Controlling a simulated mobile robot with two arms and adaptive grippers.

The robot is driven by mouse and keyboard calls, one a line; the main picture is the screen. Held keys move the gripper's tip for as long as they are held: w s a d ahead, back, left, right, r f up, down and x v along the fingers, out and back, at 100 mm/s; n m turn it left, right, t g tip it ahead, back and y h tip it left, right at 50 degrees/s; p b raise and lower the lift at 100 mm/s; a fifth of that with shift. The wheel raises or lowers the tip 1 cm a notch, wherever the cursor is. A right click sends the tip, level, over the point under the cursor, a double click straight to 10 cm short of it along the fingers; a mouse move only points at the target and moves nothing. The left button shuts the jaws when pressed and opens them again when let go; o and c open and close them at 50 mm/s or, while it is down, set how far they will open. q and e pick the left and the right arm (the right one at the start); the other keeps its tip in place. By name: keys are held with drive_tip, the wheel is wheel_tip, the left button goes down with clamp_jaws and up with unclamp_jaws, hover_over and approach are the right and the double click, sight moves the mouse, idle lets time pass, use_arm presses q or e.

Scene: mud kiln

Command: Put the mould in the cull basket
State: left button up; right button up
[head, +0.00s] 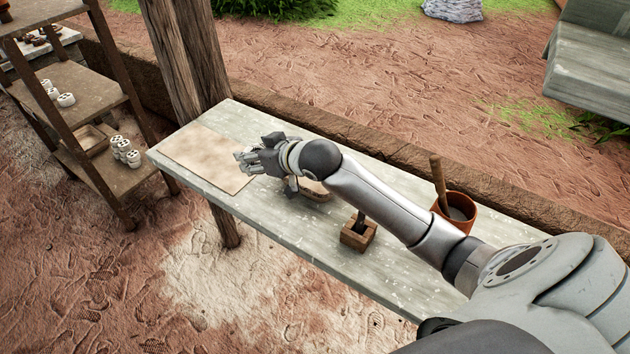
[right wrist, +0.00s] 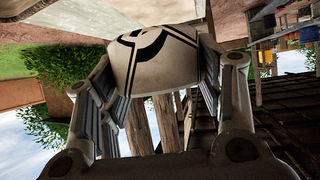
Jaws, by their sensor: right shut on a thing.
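My right gripper (head: 246,159) is over the left part of the long table, near the pale board. In the right wrist view its fingers (right wrist: 160,85) are shut on a cream-white piece with black curved markings (right wrist: 155,58). I cannot tell for sure that this piece is the mould. In the head view the hand hides most of it. A brown, rounded-edged thing (head: 316,193) is partly hidden below my right wrist; I cannot tell what it is. No basket can be made out clearly. My left gripper is not in view.
The pale board (head: 205,157) lies at the table's (head: 290,237) left end. A wooden block with a dark upright handle (head: 358,234) and an orange pot with a stick (head: 457,212) stand on the table. A shelf (head: 85,92) at left holds several white black-marked pieces (head: 124,150).

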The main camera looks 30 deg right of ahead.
drive_tip(key=d+f+p, duration=0.1)
drive_tip(key=d+f, duration=0.1)
drive_tip(key=d, duration=0.2)
drive_tip(key=d+f+p, duration=0.1)
drive_tip(key=d+f, duration=0.1)
drive_tip(key=d, duration=0.3)
drive_tip(key=s+d+f, duration=0.1)
drive_tip(key=d+f, duration=0.2)
drive_tip(key=d, duration=0.1)
drive_tip(key=shift+d+f+p, duration=0.1)
drive_tip(key=shift+d+p, duration=0.05)
drive_tip(key=shift+p, duration=0.25)
drive_tip(key=shift+d+f, duration=0.3)
drive_tip(key=shift+f, duration=0.25)
drive_tip(key=f, duration=0.3)
drive_tip(key=shift+s+d, duration=0.1)
drive_tip(key=shift+d, duration=0.3)
drive_tip(key=shift+f, duration=0.45)
drive_tip(key=shift+f, duration=0.1)
drive_tip(key=o, duration=1)
drive_tip(key=shift+c, duration=0.2)
